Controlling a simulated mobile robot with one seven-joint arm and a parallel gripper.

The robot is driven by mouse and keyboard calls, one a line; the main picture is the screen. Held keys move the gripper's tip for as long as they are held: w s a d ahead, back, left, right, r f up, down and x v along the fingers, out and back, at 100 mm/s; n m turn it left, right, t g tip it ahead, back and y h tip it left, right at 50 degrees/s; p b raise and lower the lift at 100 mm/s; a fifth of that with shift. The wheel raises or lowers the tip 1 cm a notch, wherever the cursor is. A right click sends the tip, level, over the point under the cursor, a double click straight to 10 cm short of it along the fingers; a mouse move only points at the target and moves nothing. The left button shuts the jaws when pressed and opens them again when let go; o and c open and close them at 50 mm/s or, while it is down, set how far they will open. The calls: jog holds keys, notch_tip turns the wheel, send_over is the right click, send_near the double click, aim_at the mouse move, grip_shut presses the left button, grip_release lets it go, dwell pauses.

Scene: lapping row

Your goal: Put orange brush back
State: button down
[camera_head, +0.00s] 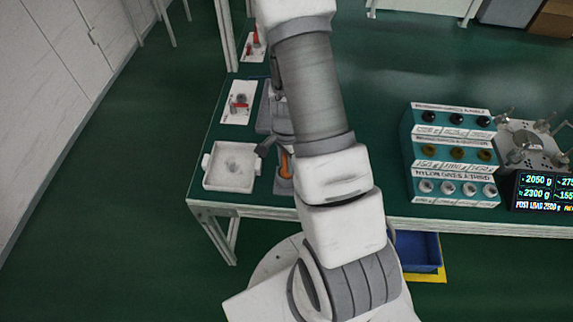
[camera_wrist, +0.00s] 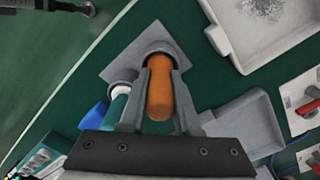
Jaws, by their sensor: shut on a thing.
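The orange brush (camera_wrist: 159,95) is between the fingers of my gripper (camera_wrist: 160,72) in the wrist view, and the gripper is shut on it. Its far end meets a round opening in a grey holder (camera_wrist: 172,38); I cannot tell how deep it sits. In the head view a bit of orange brush (camera_head: 286,163) shows left of my arm, above the grey holder (camera_head: 283,187). My gripper is mostly hidden there behind the arm.
A teal and white handle (camera_wrist: 119,97) stands close beside the left finger. A white tray (camera_head: 207,180) lies left of the holder near the bench corner. A grey scoop-like tray (camera_wrist: 262,118) is to the right. Labelled racks (camera_head: 408,150) stand farther right on the green bench.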

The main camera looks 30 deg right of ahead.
jog(key=shift+f, duration=0.55)
jog(key=shift+f, duration=0.15)
jog(key=c, duration=0.6)
grip_release()
